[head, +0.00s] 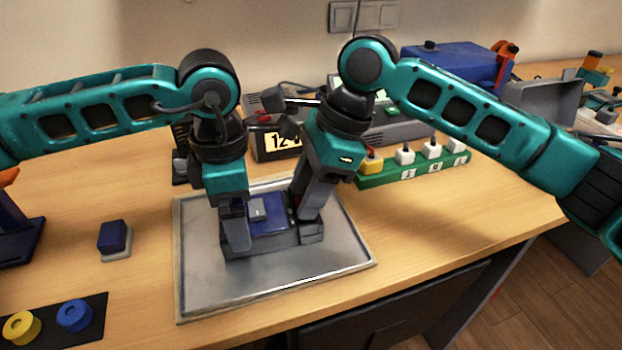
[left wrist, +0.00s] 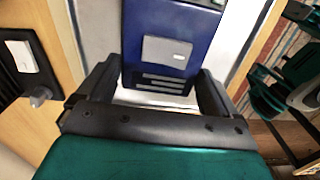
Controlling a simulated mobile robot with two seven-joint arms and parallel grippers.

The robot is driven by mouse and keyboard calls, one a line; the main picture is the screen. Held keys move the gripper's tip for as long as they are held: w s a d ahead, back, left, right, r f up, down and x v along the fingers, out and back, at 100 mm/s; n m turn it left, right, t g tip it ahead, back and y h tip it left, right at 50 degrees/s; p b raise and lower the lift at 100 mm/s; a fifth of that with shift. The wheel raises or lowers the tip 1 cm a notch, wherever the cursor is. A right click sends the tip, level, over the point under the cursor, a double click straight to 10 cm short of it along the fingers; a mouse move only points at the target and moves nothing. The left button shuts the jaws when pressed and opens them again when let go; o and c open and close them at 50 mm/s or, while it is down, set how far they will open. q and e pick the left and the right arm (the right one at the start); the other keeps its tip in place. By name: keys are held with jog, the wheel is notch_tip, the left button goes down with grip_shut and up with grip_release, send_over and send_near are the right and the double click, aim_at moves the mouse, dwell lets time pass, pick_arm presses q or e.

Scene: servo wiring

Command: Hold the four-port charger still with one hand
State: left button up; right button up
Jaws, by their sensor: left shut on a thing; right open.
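The four-port charger (head: 268,222), a dark blue box with a grey panel, lies on the metal tray (head: 215,285). My right gripper (head: 306,218) is open, low at the right side of the charger. The two grippers hide part of the charger, so its ports cannot be made out.
A green strip (head: 408,175) with several plugs stands behind right. A display box (head: 280,142) stands behind the tray. A small blue block (head: 114,236) and a black mat (head: 95,305) with yellow and blue rings are at left. The wood right of the tray is clear.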

jog(key=shift+c, duration=0.4)
grip_shut()
